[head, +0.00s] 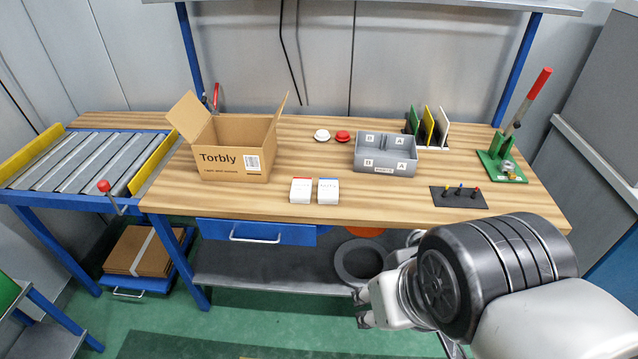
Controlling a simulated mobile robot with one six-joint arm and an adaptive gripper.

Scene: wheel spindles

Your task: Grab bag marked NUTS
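Two small white bags stand side by side near the table's front edge. The left bag (301,191) has a red top band, and the right bag (328,191) has a blue top band. The lettering is small; the right bag's label appears to read NUTS, and the left one I cannot read. My gripper (386,272) is at the lower right, in front of the table and apart from both bags. Its fingers look spread, with nothing visible between them. My arm hides part of the area behind it.
An open Torbly cardboard box (233,162) stands left of the bags. A grey divided bin (386,168) stands behind them to the right. A black pegged plate (458,197) and a green lever press (502,166) are farther right. The table front around the bags is clear.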

